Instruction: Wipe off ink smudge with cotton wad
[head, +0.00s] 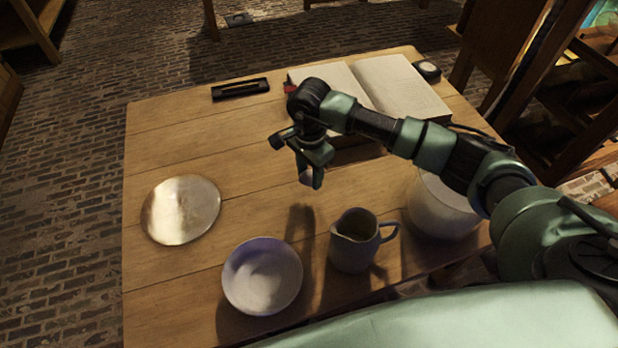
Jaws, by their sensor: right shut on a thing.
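My right gripper (312,178) is above the middle of the wooden table, pointing down. It is shut on a small pale thing, likely the cotton wad (306,177), mostly hidden by the fingers. A shiny round metal plate (181,210) lies flat at the table's left side, apart from the gripper. I cannot make out an ink smudge clearly on any surface. My left gripper is not in view.
A white bowl (262,276), a pitcher (353,243) and a large white jar (443,208) stand along the near edge. An open book (405,84) lies at the back right, partly behind my arm. A black tray (240,88) lies at the back. The table's left middle (215,140) is clear.

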